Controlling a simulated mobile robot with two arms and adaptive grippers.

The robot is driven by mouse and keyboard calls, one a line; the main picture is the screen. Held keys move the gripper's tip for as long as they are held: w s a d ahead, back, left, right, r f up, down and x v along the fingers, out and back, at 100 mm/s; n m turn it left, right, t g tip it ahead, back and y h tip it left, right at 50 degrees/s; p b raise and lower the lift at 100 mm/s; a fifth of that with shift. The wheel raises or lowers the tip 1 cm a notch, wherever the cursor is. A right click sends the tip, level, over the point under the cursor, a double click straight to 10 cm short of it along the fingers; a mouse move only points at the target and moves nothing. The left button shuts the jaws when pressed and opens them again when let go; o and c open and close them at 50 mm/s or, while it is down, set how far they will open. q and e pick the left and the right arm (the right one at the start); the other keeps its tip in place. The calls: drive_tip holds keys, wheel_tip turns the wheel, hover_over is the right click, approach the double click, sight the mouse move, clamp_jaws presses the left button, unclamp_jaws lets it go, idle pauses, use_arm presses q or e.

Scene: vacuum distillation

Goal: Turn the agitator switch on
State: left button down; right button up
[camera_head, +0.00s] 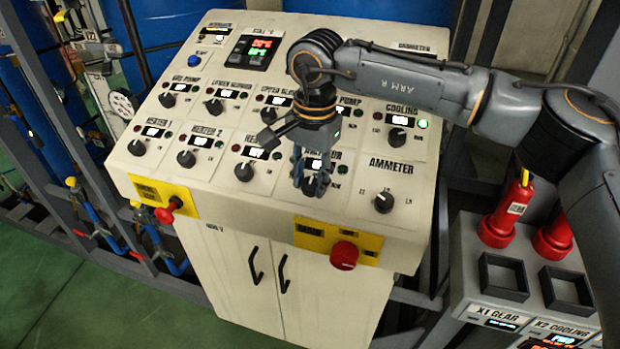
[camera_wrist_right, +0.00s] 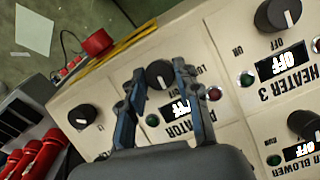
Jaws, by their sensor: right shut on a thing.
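The agitator switch is a black round knob (camera_head: 312,187) in the front row of the sloped control panel, left of the ammeter knob. My right gripper (camera_head: 308,178) points down at it, its dark blue fingers partly hiding the knob and its label. In the right wrist view my right gripper (camera_wrist_right: 158,74) has one finger on each side of the agitator knob (camera_wrist_right: 159,73) and is shut on it. The small agitator display (camera_wrist_right: 175,109) beside the knob appears to read OFF. My left gripper is not in view.
The ammeter knob (camera_head: 384,202) and heater 3 knob (camera_head: 244,171) flank the agitator switch. A red button (camera_head: 344,256) on a yellow plate sits on the front edge below. The cooling knob (camera_head: 397,137) is behind, with a green lamp lit.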

drive_tip(key=m+b, duration=0.3)
drive_tip(key=b, duration=0.2)
drive_tip(key=m+t+y+b, duration=0.1)
drive_tip(key=m+b, duration=0.2)
drive_tip(key=b, duration=0.1)
drive_tip(key=m+t+y+b, duration=0.1)
drive_tip(key=m+b, duration=0.1)
drive_tip(key=b, duration=0.3)
drive_tip(key=shift+s+d+f+m+b, duration=0.2)
drive_tip(key=shift+f+m+b, duration=0.1)
drive_tip(key=shift+f+m, duration=0.1)
drive_tip(key=shift+r+m+t+b, duration=0.3)
drive_tip(key=shift+m+t+b, duration=0.4)
drive_tip(key=shift+m+b, duration=0.5)
drive_tip(key=o, duration=1.1)
drive_tip(key=shift+o, duration=0.2)
